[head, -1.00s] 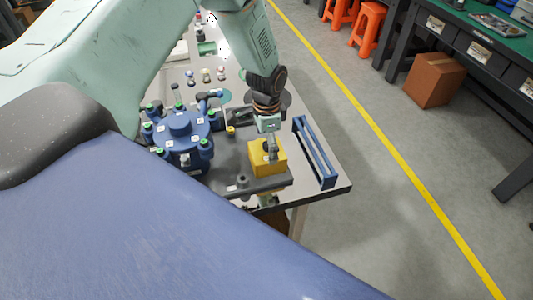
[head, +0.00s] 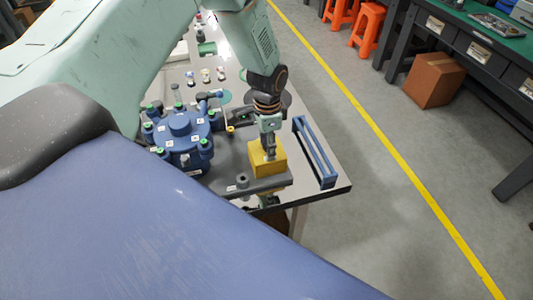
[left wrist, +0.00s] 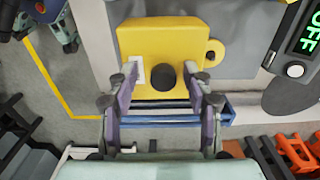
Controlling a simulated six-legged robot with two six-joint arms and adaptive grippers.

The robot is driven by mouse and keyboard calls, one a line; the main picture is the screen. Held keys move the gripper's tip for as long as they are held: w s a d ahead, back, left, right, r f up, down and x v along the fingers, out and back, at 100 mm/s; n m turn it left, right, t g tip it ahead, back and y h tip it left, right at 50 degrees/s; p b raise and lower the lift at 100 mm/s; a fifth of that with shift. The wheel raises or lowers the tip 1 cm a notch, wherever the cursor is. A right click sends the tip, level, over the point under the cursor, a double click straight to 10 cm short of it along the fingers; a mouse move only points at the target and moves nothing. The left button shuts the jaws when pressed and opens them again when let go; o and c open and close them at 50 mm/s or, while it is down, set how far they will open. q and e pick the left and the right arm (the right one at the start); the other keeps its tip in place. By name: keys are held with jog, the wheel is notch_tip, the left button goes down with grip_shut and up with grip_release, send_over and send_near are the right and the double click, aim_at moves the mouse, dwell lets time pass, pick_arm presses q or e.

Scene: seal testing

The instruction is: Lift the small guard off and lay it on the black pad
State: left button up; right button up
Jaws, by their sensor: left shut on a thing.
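The small guard is a yellow box-like cover (head: 270,170) near the front right of the bench, beside the blue rack. It also shows in the left wrist view (left wrist: 160,45), with a black knob (left wrist: 166,76) on it. My left gripper (head: 269,152) is above the guard and shut on it at the knob. In the left wrist view its two fingers (left wrist: 165,78) stand on either side of the knob. I cannot tell whether the guard is clear of its seat. A dark flat pad (head: 222,184) lies in front of and left of the guard. My right gripper is not in view.
A blue housing (head: 180,130) with green-topped bolts stands left of the guard. A blue open rack (head: 318,155) lies close on the right, near the bench edge. An "OFF" display (left wrist: 305,32) shows in the left wrist view.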

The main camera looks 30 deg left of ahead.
pick_arm(q)
jog(key=shift+s+f, duration=0.1)
jog(key=c, duration=0.4)
jog(key=shift+a, duration=0.1)
grip_shut()
jog(key=shift+f, duration=0.1)
